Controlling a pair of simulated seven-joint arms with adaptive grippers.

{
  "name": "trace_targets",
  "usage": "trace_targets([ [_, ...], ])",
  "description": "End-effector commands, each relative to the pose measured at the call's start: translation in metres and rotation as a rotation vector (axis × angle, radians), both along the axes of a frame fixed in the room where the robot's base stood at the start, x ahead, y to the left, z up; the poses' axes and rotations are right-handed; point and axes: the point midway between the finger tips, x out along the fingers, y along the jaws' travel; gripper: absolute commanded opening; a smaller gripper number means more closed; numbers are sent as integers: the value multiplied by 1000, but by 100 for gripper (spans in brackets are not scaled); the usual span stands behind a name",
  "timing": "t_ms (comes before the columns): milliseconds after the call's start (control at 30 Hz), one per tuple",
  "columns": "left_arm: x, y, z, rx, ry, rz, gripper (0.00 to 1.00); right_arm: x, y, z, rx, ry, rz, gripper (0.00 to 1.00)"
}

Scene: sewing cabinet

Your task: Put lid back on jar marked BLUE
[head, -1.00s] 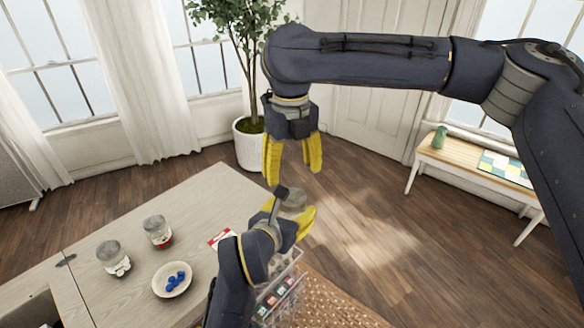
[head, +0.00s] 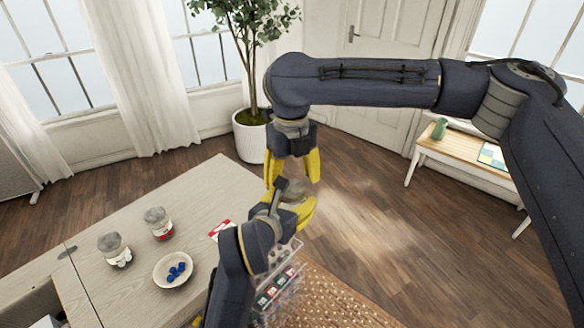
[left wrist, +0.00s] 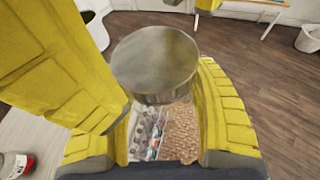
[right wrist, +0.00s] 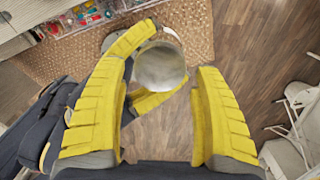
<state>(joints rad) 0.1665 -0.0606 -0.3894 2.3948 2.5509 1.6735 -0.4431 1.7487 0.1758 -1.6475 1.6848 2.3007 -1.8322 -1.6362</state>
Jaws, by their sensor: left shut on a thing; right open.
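My left gripper (head: 288,203) is shut on a round grey metal-topped thing (left wrist: 156,62), which looks like a lid. It also shows between the fingers in the right wrist view (right wrist: 160,66). I cannot tell whether a jar is under it, and no BLUE marking is readable. My right gripper (head: 293,175) is open, pointing down just above my left gripper, its fingers on either side of the grey top in the right wrist view.
A pale bowl (head: 167,283) with blue pieces (head: 178,271) is on the wooden table (head: 200,196). A clear rack (head: 275,289) of coloured items is beyond that edge, by a woven rug (head: 335,297).

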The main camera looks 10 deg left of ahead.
Motion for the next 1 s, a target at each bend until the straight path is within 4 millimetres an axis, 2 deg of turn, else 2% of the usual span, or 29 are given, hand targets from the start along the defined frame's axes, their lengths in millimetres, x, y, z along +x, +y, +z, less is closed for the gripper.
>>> trace_targets([
  [233, 0, 0, 0, 0, -1, 0, 0, 0, 0, -18, 0, 0, 0, 68],
  [667, 0, 0, 0, 0, -1, 0, 0, 1, 0, -22, 1, -1, -1, 69],
  [1000, 0, 0, 0, 0, -1, 0, 0, 1, 0, -21, 1, -1, -1, 30],
])
